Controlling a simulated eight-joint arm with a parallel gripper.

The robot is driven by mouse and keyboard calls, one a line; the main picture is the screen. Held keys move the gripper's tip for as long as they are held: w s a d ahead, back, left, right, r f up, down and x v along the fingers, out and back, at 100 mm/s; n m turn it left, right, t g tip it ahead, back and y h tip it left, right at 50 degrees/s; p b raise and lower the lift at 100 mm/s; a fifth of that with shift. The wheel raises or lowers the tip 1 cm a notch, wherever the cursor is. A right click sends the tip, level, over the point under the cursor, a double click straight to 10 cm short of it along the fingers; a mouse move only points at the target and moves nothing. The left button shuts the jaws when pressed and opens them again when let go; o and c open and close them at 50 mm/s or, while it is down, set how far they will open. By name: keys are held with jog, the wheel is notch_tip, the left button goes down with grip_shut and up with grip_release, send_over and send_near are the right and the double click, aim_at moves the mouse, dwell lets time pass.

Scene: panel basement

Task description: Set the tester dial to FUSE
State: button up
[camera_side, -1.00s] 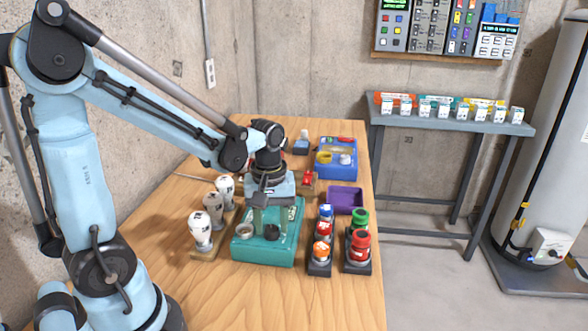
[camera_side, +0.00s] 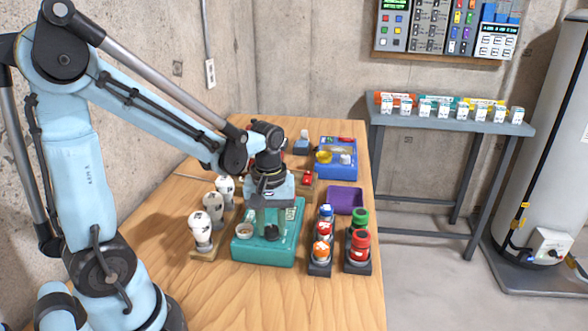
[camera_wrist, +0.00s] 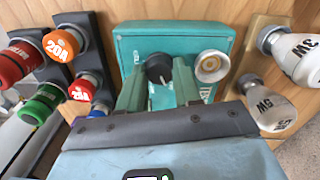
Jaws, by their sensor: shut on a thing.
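The tester is a teal box (camera_side: 262,252) standing on the wooden table below my gripper (camera_side: 270,228). In the wrist view its teal top (camera_wrist: 140,40) carries a round black dial (camera_wrist: 158,68) with a light pointer mark, beside a pale round socket (camera_wrist: 210,66). My gripper (camera_wrist: 158,78) points down with its two green fingers on either side of the dial and is shut on it. The dial's lettering, including FUSE, is not readable, and the fingers partly cover the dial in the side view.
White bulbs (camera_side: 201,228) stand on a wooden strip left of the tester. Fuses in red, orange, green and blue (camera_side: 360,241) stand in dark holders to its right. A purple tray (camera_side: 345,199) and a blue box (camera_side: 337,166) lie behind. The table front is clear.

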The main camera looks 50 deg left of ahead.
aim_at(272, 228)
jog(key=m, duration=0.4)
jog(key=shift+m, duration=2.1)
jog(key=o, duration=0.8)
jog(key=shift+c, duration=0.2)
jog(key=shift+r, duration=0.15)
notch_tip(272, 228, up, 12)
